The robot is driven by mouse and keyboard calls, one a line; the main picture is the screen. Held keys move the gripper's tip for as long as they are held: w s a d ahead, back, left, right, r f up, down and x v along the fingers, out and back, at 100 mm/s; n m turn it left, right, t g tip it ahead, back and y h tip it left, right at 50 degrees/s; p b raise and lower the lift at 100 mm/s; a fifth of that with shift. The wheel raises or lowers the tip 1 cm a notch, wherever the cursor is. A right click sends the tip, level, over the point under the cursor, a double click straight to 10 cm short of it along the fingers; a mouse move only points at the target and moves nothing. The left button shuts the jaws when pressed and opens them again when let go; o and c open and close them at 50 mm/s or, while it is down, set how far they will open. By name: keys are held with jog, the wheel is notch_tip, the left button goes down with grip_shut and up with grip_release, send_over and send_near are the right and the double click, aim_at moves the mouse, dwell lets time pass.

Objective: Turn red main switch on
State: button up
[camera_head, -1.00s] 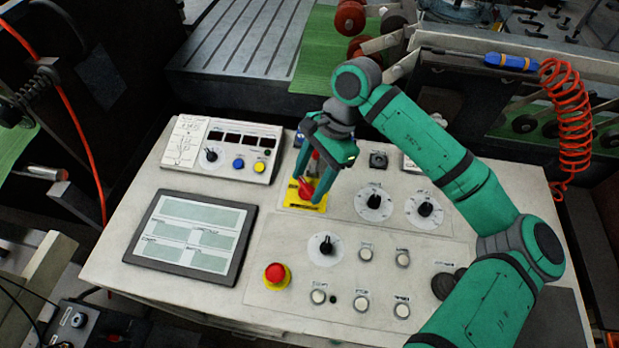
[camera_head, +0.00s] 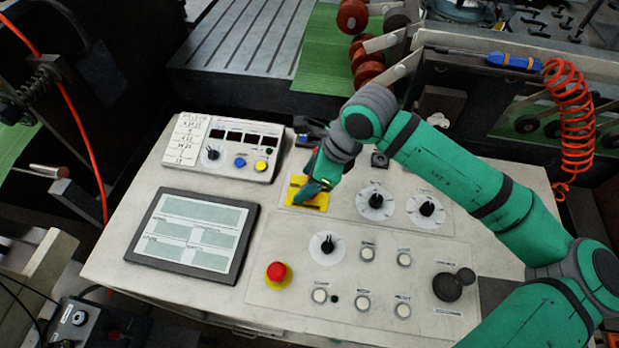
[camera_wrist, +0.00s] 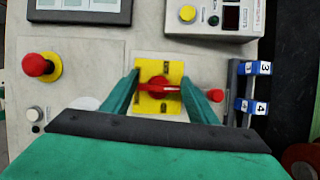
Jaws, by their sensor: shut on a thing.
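The red main switch (camera_wrist: 159,88) is a round red knob with a bar handle on a square yellow plate (camera_wrist: 172,66). In the wrist view the bar lies crosswise between the two green fingers of my gripper (camera_wrist: 160,86), which are shut on its ends. In the head view my gripper (camera_head: 309,192) comes down onto the yellow plate (camera_head: 296,185) at the upper middle of the pale control panel. There the fingers hide the knob.
A red emergency button (camera_head: 277,272), a screen (camera_head: 193,235), black dials (camera_head: 376,201) and several white buttons (camera_head: 361,302) surround the switch. A raised meter box (camera_head: 222,148) stands to its upper left. Blue tags (camera_wrist: 252,106) stand close to one finger in the wrist view.

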jog(key=m, duration=0.2)
jog(key=d+m+t, duration=0.1)
jog(key=m, duration=0.1)
jog(key=shift+s+d+h, duration=0.15)
jog(key=shift+d+h, duration=0.05)
jog(key=shift+h, duration=0.2)
jog(key=shift+s+m+t+h, duration=0.3)
jog(key=shift+m+t, duration=0.2)
jog(key=shift+m, duration=0.6)
jog(key=shift+a+m+h, duration=0.2)
jog(key=shift+m+h, duration=0.1)
jog(key=shift+m, duration=0.6)
jog(key=shift+t, duration=0.3)
jog(key=shift+w, duration=0.15)
jog(key=shift+m, duration=0.3)
jog(key=o, duration=1)
jog(key=shift+o, duration=0.2)
jog(key=shift+a, duration=0.1)
